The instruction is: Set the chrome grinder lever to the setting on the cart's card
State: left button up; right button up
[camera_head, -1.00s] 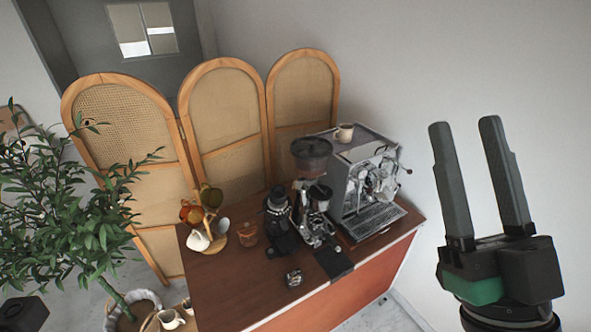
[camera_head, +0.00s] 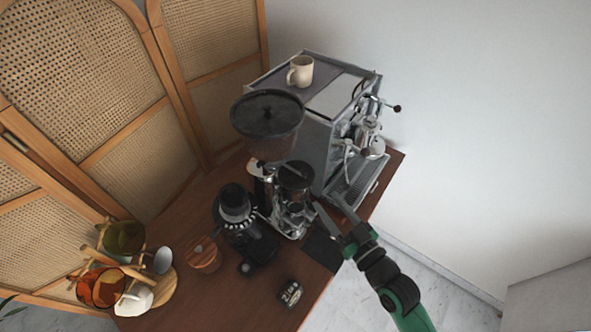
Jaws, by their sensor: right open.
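The chrome grinder (camera_head: 291,216) with its dark hopper (camera_head: 267,122) stands on the brown cart (camera_head: 190,290), in front of the espresso machine. Its lever is too small to make out against the chrome, so I cannot tell its setting. A small black block with white markings (camera_head: 290,292) lies near the cart's front edge; it may be the card, and I cannot read it surely. My right gripper (camera_head: 332,212) is open and empty, just right of the grinder's lower body, its fingers pointing up and left. I cannot tell if it touches anything. My left gripper is not in view.
A black grinder (camera_head: 238,222) stands left of the chrome one. The espresso machine (camera_head: 330,125) carries a cup (camera_head: 300,71). A dark mat (camera_head: 322,252) lies below my right gripper. A mug stand (camera_head: 163,288) and wooden-lidded jar (camera_head: 203,254) are at left. A rattan screen (camera_head: 90,90) stands behind.

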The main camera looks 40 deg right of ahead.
aim_at(306, 174)
jog(key=x, duration=1.2)
jog(key=shift+r+p, duration=0.3)
jog(key=shift+p, duration=0.1)
grip_shut()
dwell(0.7)
